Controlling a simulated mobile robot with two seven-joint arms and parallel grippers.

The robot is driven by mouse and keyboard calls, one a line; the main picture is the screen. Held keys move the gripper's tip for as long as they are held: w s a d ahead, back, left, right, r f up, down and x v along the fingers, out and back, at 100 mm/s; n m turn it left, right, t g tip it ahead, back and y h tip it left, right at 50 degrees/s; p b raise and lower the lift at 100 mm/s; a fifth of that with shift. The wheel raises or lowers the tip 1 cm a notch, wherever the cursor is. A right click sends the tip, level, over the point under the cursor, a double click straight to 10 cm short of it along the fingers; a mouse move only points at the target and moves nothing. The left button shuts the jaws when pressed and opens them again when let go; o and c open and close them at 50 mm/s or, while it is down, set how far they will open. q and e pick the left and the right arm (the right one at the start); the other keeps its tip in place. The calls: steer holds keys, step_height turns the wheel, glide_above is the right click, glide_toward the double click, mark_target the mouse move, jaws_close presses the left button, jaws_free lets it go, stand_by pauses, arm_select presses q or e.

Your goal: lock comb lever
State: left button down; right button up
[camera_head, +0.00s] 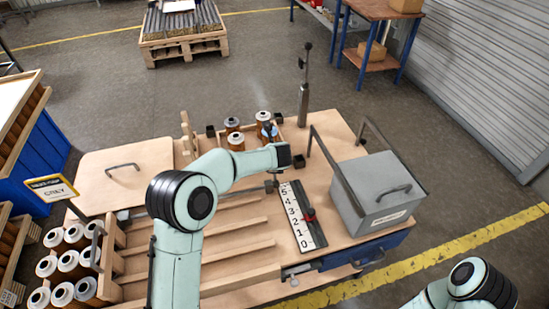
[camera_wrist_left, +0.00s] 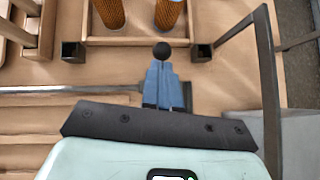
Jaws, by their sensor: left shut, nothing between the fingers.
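A round black knob (camera_wrist_left: 162,52), which looks like the lever's end, shows just past the tips of my left gripper (camera_wrist_left: 162,72) in the left wrist view. The blue fingers are together with nothing between them. I cannot tell whether they touch the knob. The lever's stem is hidden behind the fingers. A grey shaft (camera_wrist_left: 90,90) runs in from the left towards a dark block (camera_wrist_left: 187,97) beside the fingers. In the head view my left gripper (camera_head: 269,132) is over the bench near the cartridges. My right arm shows at the bottom right; its gripper is out of frame.
Several cartridges (camera_head: 236,140) stand in a wooden holder behind my left gripper. A numbered scale (camera_head: 296,214) with a red pointer (camera_head: 309,215) lies right of the wooden comb slats (camera_head: 240,228). A grey box (camera_head: 378,190) and dark frame bars (camera_head: 327,160) stand further right.

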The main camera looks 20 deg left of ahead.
arm_select(q)
step_height(320, 180, up, 8)
steer(key=s, duration=0.1)
steer(key=shift+s+a+f+p, duration=0.15)
steer(key=shift+a+f+p, duration=0.1)
steer(key=shift+p, duration=0.1)
